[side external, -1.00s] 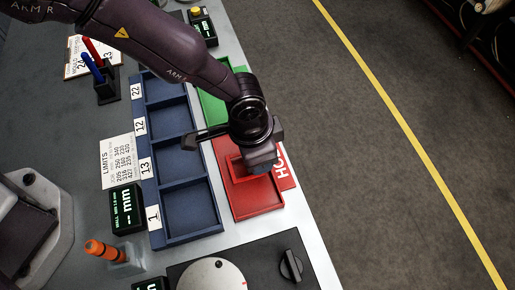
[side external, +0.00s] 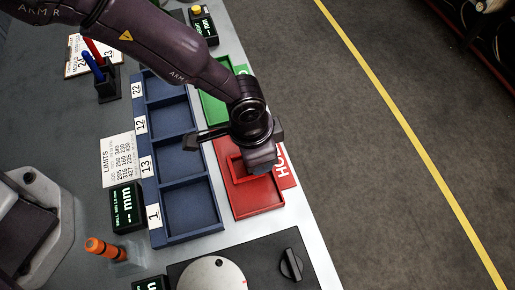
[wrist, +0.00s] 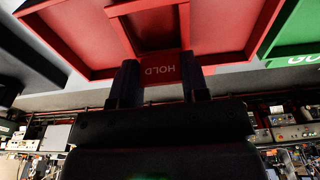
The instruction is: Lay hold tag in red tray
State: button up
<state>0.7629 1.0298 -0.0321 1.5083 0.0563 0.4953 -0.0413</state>
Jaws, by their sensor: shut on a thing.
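The red tray (side external: 270,203) lies at the right edge of the bench, with its white-lettered label partly hidden by my gripper. It fills the top of the wrist view (wrist: 228,56). My gripper (wrist: 160,88) points down over the tray, its two dark fingers shut on the red hold tag (wrist: 165,68). The tag shows white HOLD lettering, upside down in the wrist view. In the side view my wrist hides the fingertips and most of the tag. I cannot tell whether the tag touches the tray.
A green tray (side external: 212,100) adjoins the red one at the far side. A blue rack of numbered compartments (side external: 190,205) runs along the left. A dark panel with a round disc (side external: 212,277) and a knob (side external: 291,264) is at the near end.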

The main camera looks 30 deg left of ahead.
aim_at(232, 168)
jog(key=shift+f, duration=0.15)
jog(key=o, duration=1)
notch_tip(232, 168, up, 13)
jog(key=s+a, duration=0.1)
jog(key=s+a+r+n+t, duration=0.1)
jog(key=s+a+r+n, duration=0.2)
jog(key=a+r, duration=0.3)
jog(key=s+a+r+n+t, duration=0.2)
jog(key=s+a+r, duration=0.4)
jog(key=a, duration=1)
jog(key=s+a+r+n+t, duration=0.1)
jog(key=s+a+r+n, duration=0.3)
jog(key=a+r, duration=0.4)
jog(key=shift+s+a+r+t+y, duration=0.1)
jog(key=shift+s+a+t+y, duration=0.1)
jog(key=shift+a, duration=0.6)
jog(key=shift+s+a+r+t+y, duration=0.1)
jog(key=shift+a+t+y, duration=0.1)
jog(key=shift+a, duration=0.55)
